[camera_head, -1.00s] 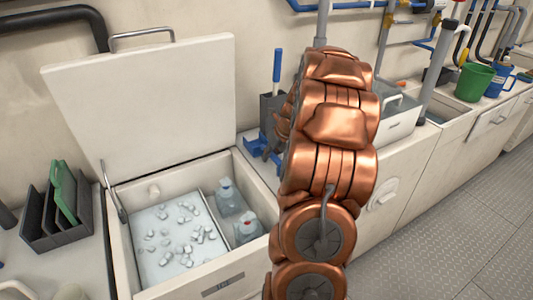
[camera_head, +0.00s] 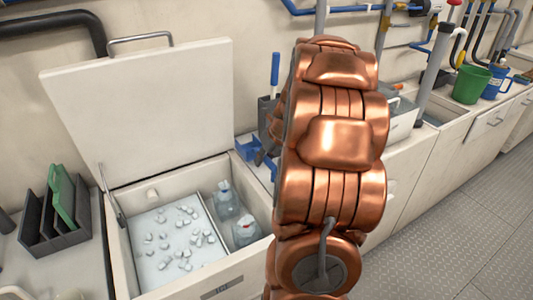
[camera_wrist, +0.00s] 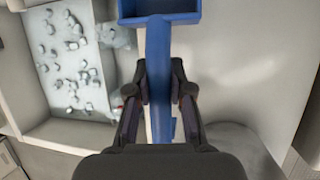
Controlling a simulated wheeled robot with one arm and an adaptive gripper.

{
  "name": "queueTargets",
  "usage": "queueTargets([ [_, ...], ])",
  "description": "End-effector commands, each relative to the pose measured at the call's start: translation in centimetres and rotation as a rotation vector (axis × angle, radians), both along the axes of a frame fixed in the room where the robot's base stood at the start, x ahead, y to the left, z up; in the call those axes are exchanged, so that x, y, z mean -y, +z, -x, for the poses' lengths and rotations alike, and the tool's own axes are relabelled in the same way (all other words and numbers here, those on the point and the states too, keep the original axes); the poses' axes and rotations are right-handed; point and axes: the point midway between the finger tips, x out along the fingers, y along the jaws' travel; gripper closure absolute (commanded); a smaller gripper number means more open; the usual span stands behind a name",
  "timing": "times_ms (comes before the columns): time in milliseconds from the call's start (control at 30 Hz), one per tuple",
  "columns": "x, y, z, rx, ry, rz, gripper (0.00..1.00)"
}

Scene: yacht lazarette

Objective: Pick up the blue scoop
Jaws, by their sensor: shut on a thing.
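The blue scoop (camera_wrist: 160,70) runs down the middle of the wrist view, with its box-shaped head at the top edge and its handle between my fingers. My gripper (camera_wrist: 160,88) is shut on that handle. In the head view, a blue piece that looks like the scoop (camera_head: 257,152) shows just left of my copper arm, above or on the counter right of the ice chest. My arm hides most of my gripper there. I cannot tell whether the scoop touches the counter.
The open ice chest (camera_head: 118,240) holds ice cubes and two bottles (camera_head: 246,231), its lid (camera_head: 140,105) raised. A blue-handled tool (camera_head: 275,68) stands in a grey holder behind my arm. A dark rack (camera_head: 50,225) sits left. A green bucket (camera_head: 471,85) stands far right.

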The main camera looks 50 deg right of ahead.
Motion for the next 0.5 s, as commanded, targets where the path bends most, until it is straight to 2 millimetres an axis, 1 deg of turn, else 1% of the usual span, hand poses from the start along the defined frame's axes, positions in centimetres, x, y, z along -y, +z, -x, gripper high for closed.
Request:
queueTargets([
  [33, -0.9, 0.2, 0.4, -0.001, 0.001, -0.001, 1.00],
  [200, -3.7, 0.5, 1.9, 0.000, 0.000, 0.000, 1.00],
  [400, -6.5, 0.8, 3.3, 0.001, 0.001, 0.001, 1.00],
  [500, -7.6, 0.9, 3.8, 0.002, 0.000, 0.000, 1.00],
])
